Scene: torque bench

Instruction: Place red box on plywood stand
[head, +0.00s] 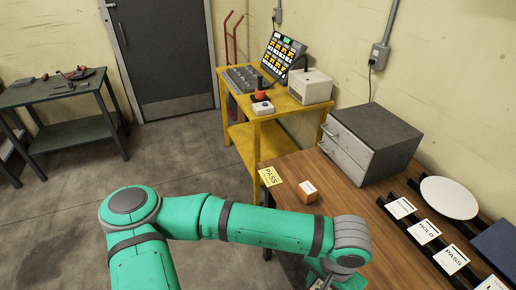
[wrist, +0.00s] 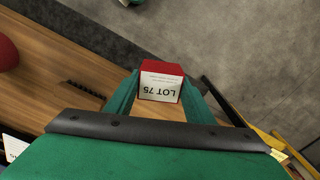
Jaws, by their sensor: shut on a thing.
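The red box (wrist: 160,83) has a white face reading LOT 75 and sits between the green fingers of my gripper (wrist: 157,97) in the wrist view. My gripper is shut on it. In the head view my gripper (head: 324,283) is at the bottom edge, mostly cut off, and the red box cannot be made out.
The wooden bench (head: 345,199) carries a yellow PASS card (head: 270,176), a grey drawer cabinet (head: 372,137), a white plate (head: 449,197) and a dark rack with labels, including HOLD (head: 424,231). A yellow cart (head: 257,130) stands beyond. Bench around the brown block is mostly clear.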

